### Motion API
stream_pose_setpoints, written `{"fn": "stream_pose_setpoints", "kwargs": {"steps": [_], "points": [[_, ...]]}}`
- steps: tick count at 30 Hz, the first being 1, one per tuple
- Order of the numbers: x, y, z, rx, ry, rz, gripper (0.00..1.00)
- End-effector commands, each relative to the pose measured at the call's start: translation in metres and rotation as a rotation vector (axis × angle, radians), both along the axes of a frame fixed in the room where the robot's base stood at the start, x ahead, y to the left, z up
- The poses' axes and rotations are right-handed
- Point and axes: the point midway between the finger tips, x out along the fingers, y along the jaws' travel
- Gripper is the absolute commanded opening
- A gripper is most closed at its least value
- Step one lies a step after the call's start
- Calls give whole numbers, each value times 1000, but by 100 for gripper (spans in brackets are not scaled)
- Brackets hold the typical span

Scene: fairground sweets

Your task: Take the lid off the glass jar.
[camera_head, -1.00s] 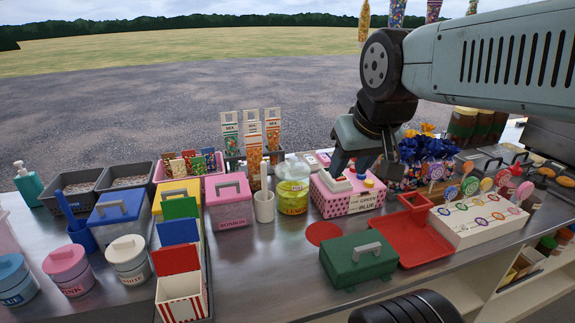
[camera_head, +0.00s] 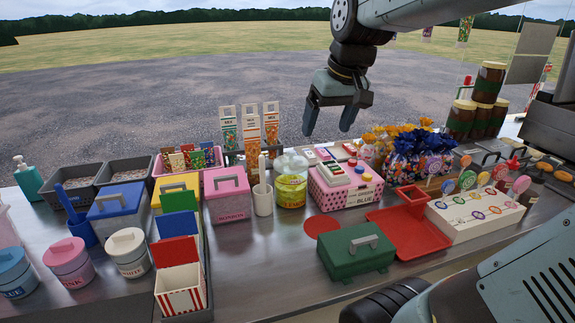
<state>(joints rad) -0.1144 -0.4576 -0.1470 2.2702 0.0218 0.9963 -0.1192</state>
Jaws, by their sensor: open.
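The glass jar (camera_head: 291,191) stands on the steel counter left of the pink dotted box, with yellow-green contents or label. Its pale, see-through lid (camera_head: 291,162) sits on top of it. My gripper (camera_head: 328,126) is open and empty. It hangs with its fingers pointing down, above and beyond the counter items in the picture, up and to the right of the jar. It is apart from the jar and lid.
A white cup (camera_head: 263,203) with a utensil stands close left of the jar, beside the pink bonbon box (camera_head: 228,203). The pink dotted box (camera_head: 345,198) is close right. A red disc (camera_head: 322,226) lies in front, with a green box (camera_head: 355,254) nearer.

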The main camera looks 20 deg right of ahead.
Motion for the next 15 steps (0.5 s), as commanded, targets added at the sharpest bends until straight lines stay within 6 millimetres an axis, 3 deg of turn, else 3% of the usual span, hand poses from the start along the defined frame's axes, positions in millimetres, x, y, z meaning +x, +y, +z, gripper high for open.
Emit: {"fn": "stream_pose_setpoints", "kwargs": {"steps": [15], "points": [[114,-3,-7,-17,164,84,82]]}}
